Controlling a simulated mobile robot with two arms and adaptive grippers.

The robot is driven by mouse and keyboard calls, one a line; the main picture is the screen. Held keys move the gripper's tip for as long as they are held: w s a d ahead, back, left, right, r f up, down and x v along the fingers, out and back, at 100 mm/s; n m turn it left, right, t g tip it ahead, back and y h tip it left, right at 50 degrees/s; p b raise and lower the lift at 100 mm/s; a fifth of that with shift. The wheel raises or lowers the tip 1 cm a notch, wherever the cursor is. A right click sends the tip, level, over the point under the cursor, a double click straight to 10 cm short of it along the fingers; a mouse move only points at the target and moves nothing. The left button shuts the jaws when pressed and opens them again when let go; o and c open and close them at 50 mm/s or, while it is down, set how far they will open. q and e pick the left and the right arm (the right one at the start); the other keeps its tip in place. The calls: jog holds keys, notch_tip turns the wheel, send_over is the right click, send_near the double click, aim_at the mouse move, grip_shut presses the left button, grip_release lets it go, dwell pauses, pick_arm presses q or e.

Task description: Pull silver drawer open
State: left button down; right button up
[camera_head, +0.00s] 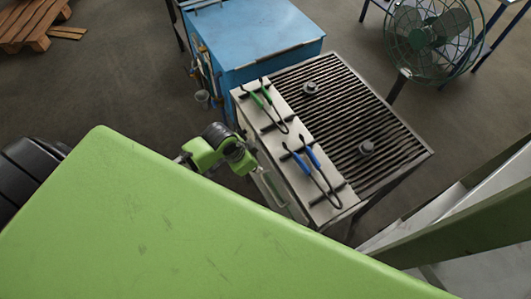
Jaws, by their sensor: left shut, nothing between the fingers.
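The silver drawer (278,190) is in the side of a light metal workbench, facing the lower left. A pale bar, which looks like its handle (264,188), shows on that front. Whether the drawer stands out from the bench is hard to tell. My left gripper (248,149) is small in the picture, at the end of my green and black arm, close to the bench's left side above the handle. It is shut and empty. Its fingertips are partly hidden, and I cannot tell whether they touch the bench. My right gripper is not in view.
A blue cabinet (262,40) stands behind. A green fan (432,38) and a wooden pallet (30,20) stand farther off. Floor left is clear.

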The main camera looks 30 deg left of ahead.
pick_arm(q)
jog(key=x, duration=0.9)
jog(key=shift+w+d+p, duration=0.2)
jog(key=shift+d+p, duration=0.15)
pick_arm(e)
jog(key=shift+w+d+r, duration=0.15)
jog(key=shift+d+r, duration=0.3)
pick_arm(q)
jog(key=shift+f, duration=0.1)
